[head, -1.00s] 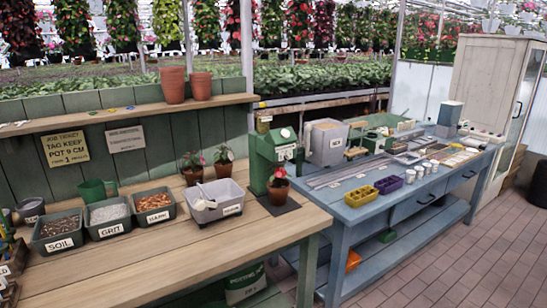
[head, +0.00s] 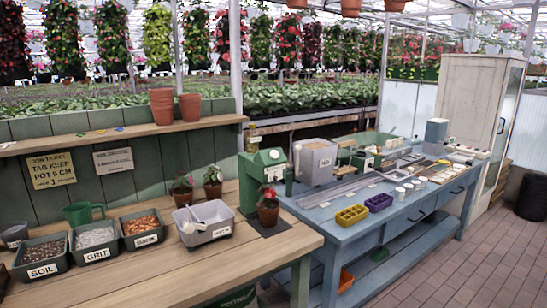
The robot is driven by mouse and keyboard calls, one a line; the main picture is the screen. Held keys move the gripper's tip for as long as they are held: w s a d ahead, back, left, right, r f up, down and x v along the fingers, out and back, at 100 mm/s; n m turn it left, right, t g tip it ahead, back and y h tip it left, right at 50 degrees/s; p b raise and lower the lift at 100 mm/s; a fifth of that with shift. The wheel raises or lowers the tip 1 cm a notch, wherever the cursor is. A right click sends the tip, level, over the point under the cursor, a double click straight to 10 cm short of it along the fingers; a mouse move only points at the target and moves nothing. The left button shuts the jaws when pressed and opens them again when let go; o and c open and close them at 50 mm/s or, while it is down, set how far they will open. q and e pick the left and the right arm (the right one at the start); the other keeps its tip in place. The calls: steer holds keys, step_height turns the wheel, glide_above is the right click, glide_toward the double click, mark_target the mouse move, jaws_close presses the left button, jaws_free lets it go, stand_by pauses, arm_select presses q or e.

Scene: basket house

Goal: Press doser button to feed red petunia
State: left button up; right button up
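A green doser (head: 257,168) stands at the right end of the wooden bench. A red petunia (head: 267,193) in a terracotta pot (head: 268,213) stands upright on a dark mat (head: 282,226) at the doser's front. Neither of my grippers is in view.
A grey tub with a scoop (head: 205,232) stands left of the petunia. Bins marked soil (head: 40,258), grit (head: 93,243) and another bin (head: 142,230) line the left. A blue table (head: 340,235) with trays adjoins on the right. The bench front (head: 170,275) is clear.

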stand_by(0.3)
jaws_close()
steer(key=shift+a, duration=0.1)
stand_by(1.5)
